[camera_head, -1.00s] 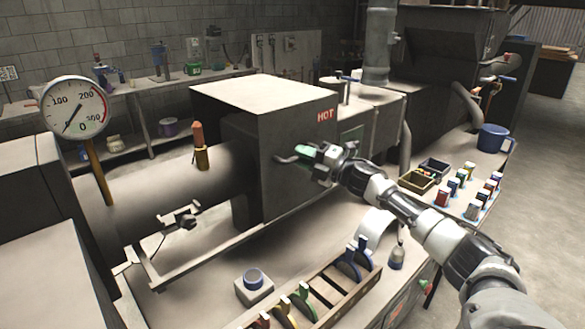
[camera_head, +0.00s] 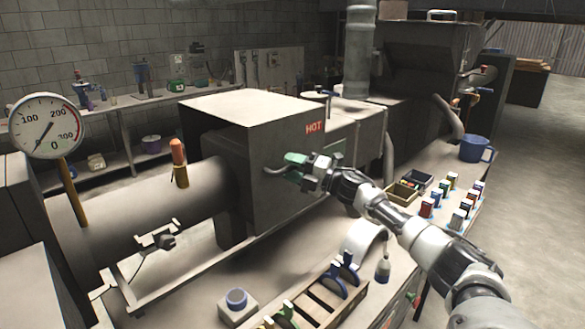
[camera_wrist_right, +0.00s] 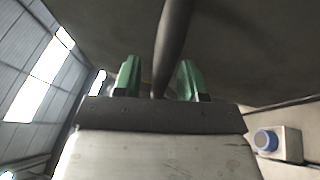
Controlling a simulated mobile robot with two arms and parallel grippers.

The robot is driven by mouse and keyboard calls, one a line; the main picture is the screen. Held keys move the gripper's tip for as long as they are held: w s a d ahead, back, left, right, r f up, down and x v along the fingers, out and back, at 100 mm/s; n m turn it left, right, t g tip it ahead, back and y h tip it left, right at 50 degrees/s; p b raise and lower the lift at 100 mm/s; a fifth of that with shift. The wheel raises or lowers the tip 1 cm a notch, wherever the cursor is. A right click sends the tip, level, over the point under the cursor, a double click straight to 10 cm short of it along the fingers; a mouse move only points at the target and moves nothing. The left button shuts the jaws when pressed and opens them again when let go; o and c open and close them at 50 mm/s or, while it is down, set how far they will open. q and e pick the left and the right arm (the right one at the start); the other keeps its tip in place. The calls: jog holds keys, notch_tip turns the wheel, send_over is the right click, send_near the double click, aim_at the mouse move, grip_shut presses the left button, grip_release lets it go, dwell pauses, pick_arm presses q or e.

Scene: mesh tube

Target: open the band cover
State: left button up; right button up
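The band cover (camera_head: 240,165) is a large grey box with a red HOT label, around the barrel (camera_head: 130,205) in the head view. It looks closed. A dark curved handle (camera_head: 277,171) stands out from its front face. My right gripper (camera_head: 292,160), with green fingertips, is at this handle. In the right wrist view the handle (camera_wrist_right: 172,45) runs between the two green fingers (camera_wrist_right: 158,80) with gaps on both sides, so the gripper is open around it. My left gripper is not in view.
A dial gauge (camera_head: 45,125) stands at the left. An orange-tipped fitting (camera_head: 179,163) rises from the barrel. On the bench in front are a button box (camera_head: 237,305), a wooden rack (camera_head: 325,300) and a white curved piece (camera_head: 364,240). A blue mug (camera_head: 475,149) stands at the right.

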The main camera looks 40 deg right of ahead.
jog(key=b+v, duration=0.4)
jog(key=v, duration=0.6)
jog(key=shift+s+d+b, duration=0.25)
jog(key=shift+s+b, duration=0.05)
jog(key=shift+s, duration=0.05)
jog(key=shift+f, duration=0.1)
dwell(0.5)
